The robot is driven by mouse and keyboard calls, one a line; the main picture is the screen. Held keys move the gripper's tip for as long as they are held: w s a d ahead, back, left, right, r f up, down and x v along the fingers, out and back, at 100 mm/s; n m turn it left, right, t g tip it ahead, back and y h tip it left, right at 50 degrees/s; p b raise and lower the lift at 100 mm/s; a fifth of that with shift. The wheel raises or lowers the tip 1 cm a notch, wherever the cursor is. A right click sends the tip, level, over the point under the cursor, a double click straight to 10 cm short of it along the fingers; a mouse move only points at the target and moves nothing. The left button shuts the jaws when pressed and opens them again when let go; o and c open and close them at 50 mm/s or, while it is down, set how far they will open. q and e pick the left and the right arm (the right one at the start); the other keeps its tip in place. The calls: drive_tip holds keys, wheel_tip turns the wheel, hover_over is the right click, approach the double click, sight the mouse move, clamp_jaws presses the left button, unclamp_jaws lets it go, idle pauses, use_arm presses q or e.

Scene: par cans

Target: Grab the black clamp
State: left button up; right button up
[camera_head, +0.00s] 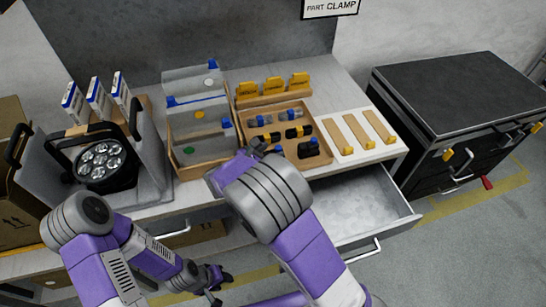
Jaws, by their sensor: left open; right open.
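A tan tray (318,157) on the workbench holds several small dark parts. One black part with a blue piece (308,149) sits at its front right, and a black-and-yellow part (299,132) lies behind it. I cannot tell which of these is the black clamp. My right gripper (262,147) is open at the tray's front left edge, and its wrist hides part of the tray's front. My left gripper (215,283) is open and low, in front of the bench, far from the tray.
A black stage light (103,162) stands at the left. A divided bin (196,141) stands left of the tray. Yellow clips (275,86) line the back. A white board with tan strips (353,133) is at right. An open drawer (365,205) juts out below. A black cabinet (455,90) stands at far right.

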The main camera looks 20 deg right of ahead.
sight(276, 150)
drive_tip(key=x, duration=0.3)
drive_tip(key=shift+w+d+f+b, duration=0.2)
drive_tip(key=shift+f+b, duration=0.1)
clamp_jaws()
